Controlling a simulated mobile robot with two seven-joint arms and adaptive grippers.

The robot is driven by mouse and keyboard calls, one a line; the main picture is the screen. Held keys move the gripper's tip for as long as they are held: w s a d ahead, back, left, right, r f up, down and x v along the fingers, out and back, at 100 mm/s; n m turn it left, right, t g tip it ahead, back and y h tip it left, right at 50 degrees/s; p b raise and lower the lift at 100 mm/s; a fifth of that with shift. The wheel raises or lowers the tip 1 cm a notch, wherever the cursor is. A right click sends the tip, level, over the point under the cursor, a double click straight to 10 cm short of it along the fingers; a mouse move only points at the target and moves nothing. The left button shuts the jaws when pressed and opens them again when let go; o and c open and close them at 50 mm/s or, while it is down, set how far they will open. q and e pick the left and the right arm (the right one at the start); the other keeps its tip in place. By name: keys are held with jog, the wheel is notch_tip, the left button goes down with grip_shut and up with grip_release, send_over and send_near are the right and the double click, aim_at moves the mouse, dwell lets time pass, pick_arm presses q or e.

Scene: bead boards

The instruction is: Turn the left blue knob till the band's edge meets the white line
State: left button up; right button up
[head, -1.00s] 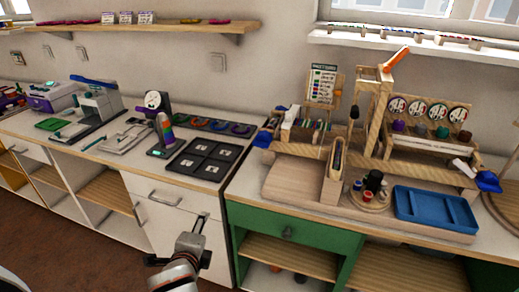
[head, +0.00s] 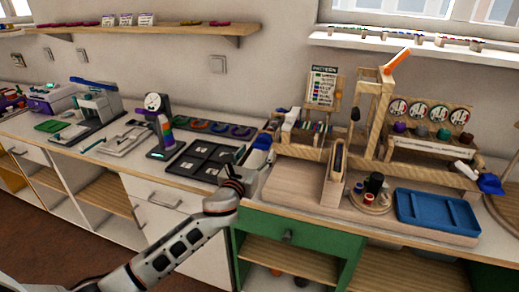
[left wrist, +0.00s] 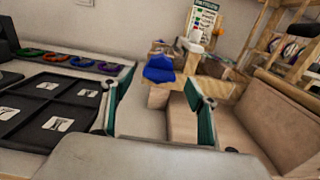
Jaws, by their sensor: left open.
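The left blue knob (head: 262,142) sits at the left end of the wooden bead stand on the counter. It also shows in the left wrist view (left wrist: 159,70), ahead of the fingers and between their lines. My left gripper (head: 248,168) is in front of the knob, at the counter's front part, apart from it. In the left wrist view its two green-edged fingers (left wrist: 156,105) are spread wide with nothing between them. The band's edge and the white line are too small to make out. My right gripper is not in view.
A black four-panel tray (head: 205,161) lies left of my gripper. The wooden base (head: 297,183) and a tall wooden frame are to the right, with a blue tray (head: 437,211) beyond. A second blue knob (head: 490,184) is at the far right.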

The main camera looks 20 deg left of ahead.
aim_at(260, 147)
pick_arm(q)
jog(key=shift+w+d, duration=0.1)
jog(key=shift+w, duration=1.85)
jog(key=c, duration=1.1)
